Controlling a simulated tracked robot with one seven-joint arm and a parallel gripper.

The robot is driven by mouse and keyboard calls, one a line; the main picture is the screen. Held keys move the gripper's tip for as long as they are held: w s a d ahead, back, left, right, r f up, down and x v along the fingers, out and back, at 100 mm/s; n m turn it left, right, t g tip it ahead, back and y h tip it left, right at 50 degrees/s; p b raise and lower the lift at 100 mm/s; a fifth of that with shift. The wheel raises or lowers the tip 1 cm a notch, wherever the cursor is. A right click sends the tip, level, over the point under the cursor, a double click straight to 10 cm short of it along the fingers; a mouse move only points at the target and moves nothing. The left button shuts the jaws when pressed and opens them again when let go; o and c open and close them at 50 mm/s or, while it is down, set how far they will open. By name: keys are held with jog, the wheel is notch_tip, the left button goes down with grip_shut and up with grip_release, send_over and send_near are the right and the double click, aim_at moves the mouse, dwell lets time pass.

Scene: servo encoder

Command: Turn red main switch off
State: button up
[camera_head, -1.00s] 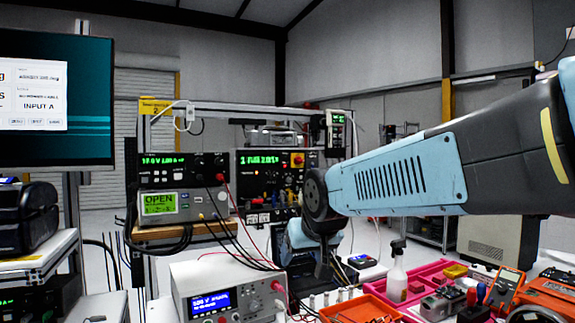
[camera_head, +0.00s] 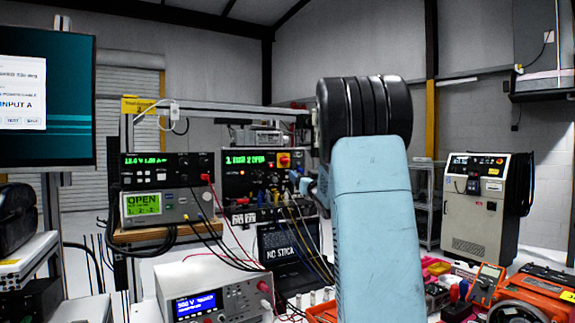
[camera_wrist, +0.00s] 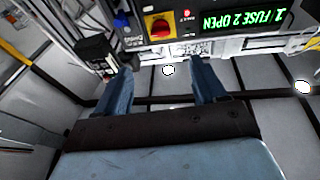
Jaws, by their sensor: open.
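The red main switch (camera_head: 284,159) is a red knob on a yellow plate, at the upper right of a black panel (camera_head: 236,188) with a green display. In the wrist view the red switch (camera_wrist: 159,26) appears upside down at the top, beyond and roughly between my fingers. My gripper (camera_wrist: 164,72) has two blue fingers spread apart with nothing between them. A gap shows between the fingertips and the switch. In the head view my arm covers most of the gripper; a blue part shows just right of the panel.
Colored cables hang below the panel, above a dark "NO STICK" screen (camera_head: 285,243). Stacked instruments (camera_head: 150,206) stand to the left and a white power supply (camera_head: 215,297) in front. Orange and pink trays with tools lie at lower right. A beige cabinet (camera_head: 474,215) stands farther right.

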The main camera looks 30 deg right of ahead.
aim_at(287, 162)
jog(key=w+r+y, duration=0.1)
jog(key=w, duration=0.4)
jog(key=w+d+r+n, duration=0.1)
jog(key=w, duration=0.4)
jog(key=w+r+t+y, duration=0.1)
jog(key=w+r, duration=0.1)
jog(key=w, duration=0.2)
jog(key=shift+w+d+n+y, duration=0.2)
jog(key=shift+w+n+y, duration=0.1)
jog(key=shift+w+n, duration=0.1)
jog(key=c, duration=1.1)
jog(key=shift+o, duration=0.2)
